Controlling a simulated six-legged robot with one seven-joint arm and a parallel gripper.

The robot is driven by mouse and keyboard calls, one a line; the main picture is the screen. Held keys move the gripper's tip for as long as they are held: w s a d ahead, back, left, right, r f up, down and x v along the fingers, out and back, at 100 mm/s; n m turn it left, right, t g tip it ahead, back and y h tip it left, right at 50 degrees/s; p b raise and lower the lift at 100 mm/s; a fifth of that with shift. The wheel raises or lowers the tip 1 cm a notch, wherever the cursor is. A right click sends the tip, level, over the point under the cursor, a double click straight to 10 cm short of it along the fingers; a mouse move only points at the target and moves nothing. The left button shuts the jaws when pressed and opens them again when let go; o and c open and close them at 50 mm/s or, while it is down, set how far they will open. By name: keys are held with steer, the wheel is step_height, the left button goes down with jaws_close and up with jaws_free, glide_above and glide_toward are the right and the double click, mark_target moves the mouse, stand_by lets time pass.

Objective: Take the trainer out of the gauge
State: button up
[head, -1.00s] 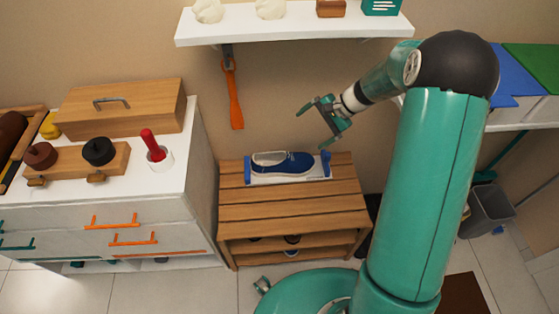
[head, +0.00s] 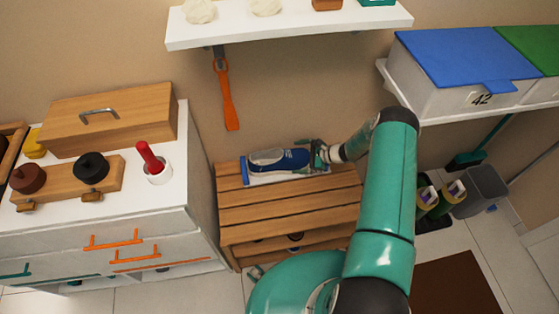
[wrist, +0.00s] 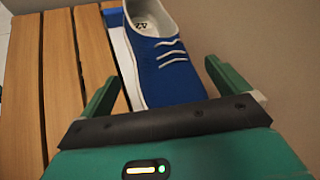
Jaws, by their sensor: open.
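The trainer (head: 280,160) is a blue shoe with a white sole and white laces. It lies on its side-to-side length in the gauge (head: 285,178), a white plate with blue ends on top of the slatted wooden bench. My gripper (head: 318,156) is at the trainer's right end, low over the bench. In the wrist view the open fingers of my gripper (wrist: 160,95) stand on either side of the trainer's toe (wrist: 165,75), with gaps visible beside it. The gauge's white plate (wrist: 125,60) shows along the shoe's left edge. Its right end is hidden by my gripper in the head view.
The wooden bench (head: 270,215) has free slats in front of the gauge. A white shelf (head: 290,27) and a hanging orange shoehorn (head: 227,100) are above and behind. A white drawer unit (head: 100,230) stands left; boxes (head: 465,72) sit on a shelf at right.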

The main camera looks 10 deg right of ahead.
mark_target(290, 158)
steer(key=shift+w+a+f, duration=0.15)
steer(key=shift+a+f, duration=0.1)
steer(key=shift+a, duration=0.35)
steer(key=shift+w+a+f, duration=0.2)
steer(key=shift+x, duration=2.3)
steer(key=shift+a+r, duration=0.1)
steer(key=shift+r, duration=0.05)
steer(key=shift+c, duration=0.2)
steer(key=c, duration=1)
